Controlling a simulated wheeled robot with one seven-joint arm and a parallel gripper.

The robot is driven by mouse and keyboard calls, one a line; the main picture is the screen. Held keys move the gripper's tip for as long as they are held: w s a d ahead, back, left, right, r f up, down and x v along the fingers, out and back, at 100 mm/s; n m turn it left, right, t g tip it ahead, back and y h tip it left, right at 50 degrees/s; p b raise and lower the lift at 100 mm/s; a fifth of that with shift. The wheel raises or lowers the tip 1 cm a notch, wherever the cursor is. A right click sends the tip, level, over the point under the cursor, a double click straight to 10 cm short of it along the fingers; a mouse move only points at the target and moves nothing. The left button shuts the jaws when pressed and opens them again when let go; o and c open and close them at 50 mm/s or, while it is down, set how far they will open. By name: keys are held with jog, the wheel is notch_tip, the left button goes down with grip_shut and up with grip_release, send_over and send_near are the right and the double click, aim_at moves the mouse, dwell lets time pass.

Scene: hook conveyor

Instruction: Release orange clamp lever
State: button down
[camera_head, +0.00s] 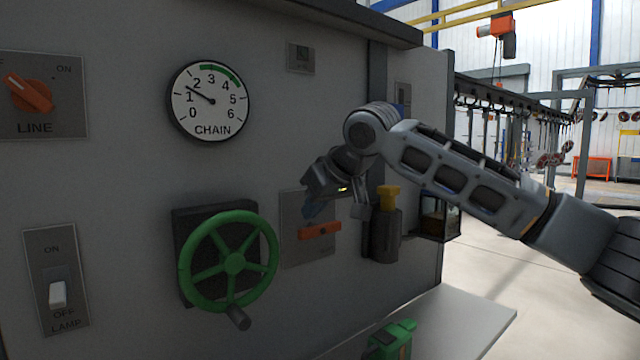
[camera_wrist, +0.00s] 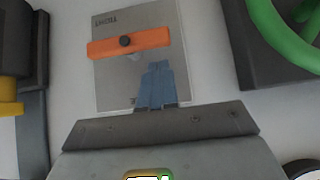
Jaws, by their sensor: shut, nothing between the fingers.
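The orange clamp lever (camera_head: 320,231) sits on a grey plate (camera_head: 290,258) on the panel, right of the green handwheel. It lies nearly level, turning about a dark pivot. In the wrist view the orange lever (camera_wrist: 128,43) runs across the plate (camera_wrist: 108,92), whose lettering is partly readable and upside down. My gripper (camera_head: 309,210) is just above the lever in the head view. Its blue fingers (camera_wrist: 157,82) are shut and empty, with the tips close to the lever's bar. I cannot tell whether they touch it.
A green handwheel (camera_head: 234,262) stands out from the panel to the left. A dark cylinder with a yellow top (camera_head: 388,196) is close on the right. A green object (camera_head: 391,341) lies on the shelf (camera_head: 470,318) below.

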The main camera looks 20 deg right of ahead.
jog(key=shift+f, duration=1.05)
